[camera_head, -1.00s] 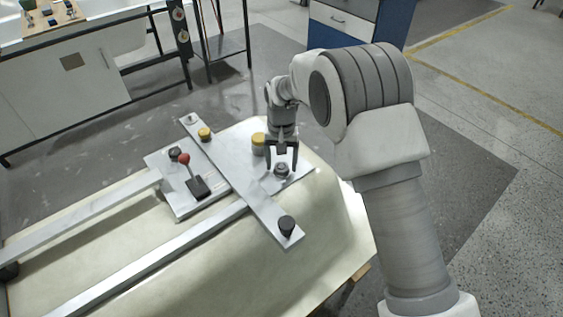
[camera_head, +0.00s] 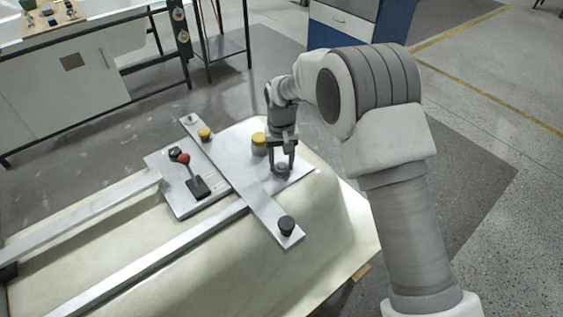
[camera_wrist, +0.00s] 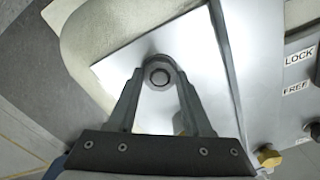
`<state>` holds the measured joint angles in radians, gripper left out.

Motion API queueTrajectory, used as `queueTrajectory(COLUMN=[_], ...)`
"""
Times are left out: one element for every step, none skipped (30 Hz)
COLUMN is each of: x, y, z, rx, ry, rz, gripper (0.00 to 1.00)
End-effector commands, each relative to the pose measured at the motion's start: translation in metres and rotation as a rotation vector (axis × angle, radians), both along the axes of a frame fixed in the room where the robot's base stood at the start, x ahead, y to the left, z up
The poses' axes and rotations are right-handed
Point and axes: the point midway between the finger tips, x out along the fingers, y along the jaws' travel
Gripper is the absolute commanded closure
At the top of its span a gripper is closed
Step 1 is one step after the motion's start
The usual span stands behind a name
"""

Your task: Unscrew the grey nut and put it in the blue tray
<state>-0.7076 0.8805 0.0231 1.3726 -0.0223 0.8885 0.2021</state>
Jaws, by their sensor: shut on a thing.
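The grey nut (camera_head: 281,171) sits at the right end of the metal plate on the cream shell. I cannot make out a blue tray in either view.
A yellow knob (camera_head: 259,143) stands close behind my gripper. A metal crossbar (camera_head: 240,185) carries another yellow knob (camera_head: 204,133) and a black knob (camera_head: 286,225). A red-balled lever (camera_head: 194,175) stands to the left. A workbench (camera_head: 75,75) stands at the back left.

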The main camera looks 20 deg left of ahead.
Motion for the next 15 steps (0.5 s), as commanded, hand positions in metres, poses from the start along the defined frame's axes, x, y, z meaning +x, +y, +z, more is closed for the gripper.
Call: queueTrajectory(x=[0.0004, 0.0004, 0.0004, 0.0005, 0.0002, 0.0005, 0.0005, 0.0003, 0.0003, 0.0002, 0.0004, 0.0005, 0.0002, 0.0002, 0.0004], y=[-0.0006, -0.0007, -0.0007, -0.0008, -0.0005, -0.0008, -0.0009, -0.0007, -0.0007, -0.0006, -0.0007, -0.0009, -0.0006, -0.0006, -0.0008], z=[0.0000, 0.0000, 0.0001, 0.0001, 0.0002, 0.0003, 0.0003, 0.0004, 0.0005, 0.0005, 0.0006, 0.0007, 0.0008, 0.0008, 0.0007], rx=[0.000, 0.000, 0.000, 0.000, 0.000, 0.000, 0.000, 0.000, 0.000, 0.001, 0.001, 0.001, 0.001, 0.000, 0.000], ry=[0.001, 0.001, 0.001, 0.001, 0.001, 0.001, 0.001, 0.001, 0.001, 0.000, 0.000, 0.000, 0.000, 0.000, 0.001], rz=[0.066, 0.107, 0.165, 0.207, 0.248, 0.304, 0.345, 0.387, 0.442, 0.483, 0.525, 0.580, 0.622, 0.664, 0.717], gripper=[1.00, 1.00, 1.00, 1.00, 1.00, 1.00, 1.00, 1.00, 1.00, 1.00, 1.00, 1.00, 1.00, 1.00, 1.00])
